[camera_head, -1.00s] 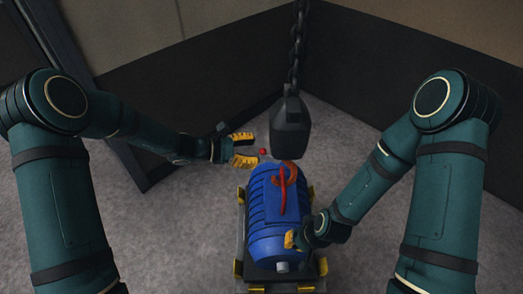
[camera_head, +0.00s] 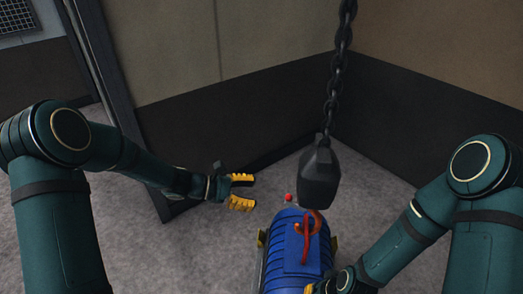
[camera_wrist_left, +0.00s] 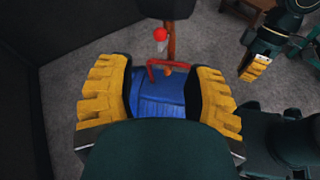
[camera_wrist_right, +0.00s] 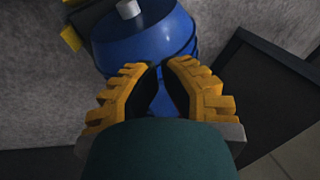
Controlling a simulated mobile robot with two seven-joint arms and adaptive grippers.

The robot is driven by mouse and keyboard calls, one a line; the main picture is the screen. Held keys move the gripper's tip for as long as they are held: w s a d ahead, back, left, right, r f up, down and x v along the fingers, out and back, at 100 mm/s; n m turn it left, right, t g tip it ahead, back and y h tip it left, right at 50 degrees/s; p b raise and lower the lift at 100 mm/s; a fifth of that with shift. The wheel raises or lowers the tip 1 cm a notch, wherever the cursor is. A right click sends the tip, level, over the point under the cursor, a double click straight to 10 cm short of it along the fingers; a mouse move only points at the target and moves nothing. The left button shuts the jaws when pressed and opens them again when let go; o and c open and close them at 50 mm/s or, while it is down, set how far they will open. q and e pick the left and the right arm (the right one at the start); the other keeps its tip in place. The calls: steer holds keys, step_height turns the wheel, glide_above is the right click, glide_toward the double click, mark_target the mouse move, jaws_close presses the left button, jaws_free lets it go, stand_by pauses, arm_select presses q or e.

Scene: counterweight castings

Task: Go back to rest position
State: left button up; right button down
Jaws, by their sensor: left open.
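A blue ribbed cylinder (camera_head: 287,247) with a red strap-like handle (camera_head: 308,238) on top stands at the bottom middle of the head view, cut off by the lower edge. My left gripper (camera_head: 249,192) is open and empty, apart from the cylinder, to its upper left. In the left wrist view the cylinder (camera_wrist_left: 160,98) shows beyond the spread fingers. My right gripper (camera_wrist_right: 160,68) has its fingertips drawn together with nothing seen between them. It is beside the cylinder's near end (camera_wrist_right: 145,40). In the head view it is mostly cut off at the bottom edge.
A dark block (camera_head: 319,178) hangs on a chain (camera_head: 338,75) above the cylinder's far end, right of my left gripper. A small red ball (camera_head: 288,197) is near it. Dark-based walls (camera_head: 420,120) meet in a corner behind. Grey floor lies open at left.

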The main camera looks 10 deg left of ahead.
arm_select(q)
steer(key=s+f+m+g+y, duration=0.1)
steer(key=s+f+m+y, duration=0.9)
steer(key=s+f+m, duration=0.6)
step_height(320, 180, down, 4)
steer(key=s, duration=0.2)
steer(key=shift+s+a, duration=0.15)
steer(key=shift+s, duration=0.15)
